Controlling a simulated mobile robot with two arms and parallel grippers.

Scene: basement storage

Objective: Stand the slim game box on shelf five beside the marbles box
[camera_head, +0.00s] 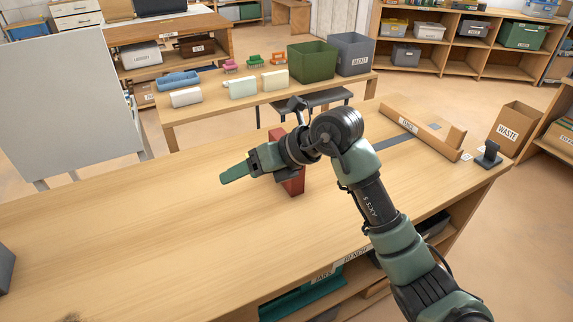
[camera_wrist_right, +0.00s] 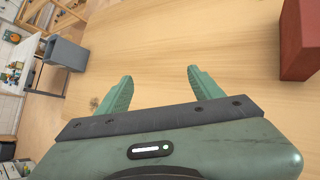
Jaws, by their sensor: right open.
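A dark red box (camera_head: 296,186) stands on the wooden bench (camera_head: 130,230), partly hidden behind my right wrist. I cannot tell whether it is the slim game box. It also shows at the right edge of the right wrist view (camera_wrist_right: 302,40). My right gripper (camera_head: 228,176) is over the bench, left of the red box and apart from it. In the right wrist view its two green fingers (camera_wrist_right: 157,86) are spread with nothing between them. I cannot make out shelf five or a marbles box. My left gripper is out of view.
A long cardboard tray (camera_head: 420,133) and a small black stand (camera_head: 489,155) lie at the bench's right end. A waste box (camera_head: 514,125) is beyond. A back table holds green (camera_head: 312,61) and grey (camera_head: 355,54) bins. The bench's left part is mostly clear.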

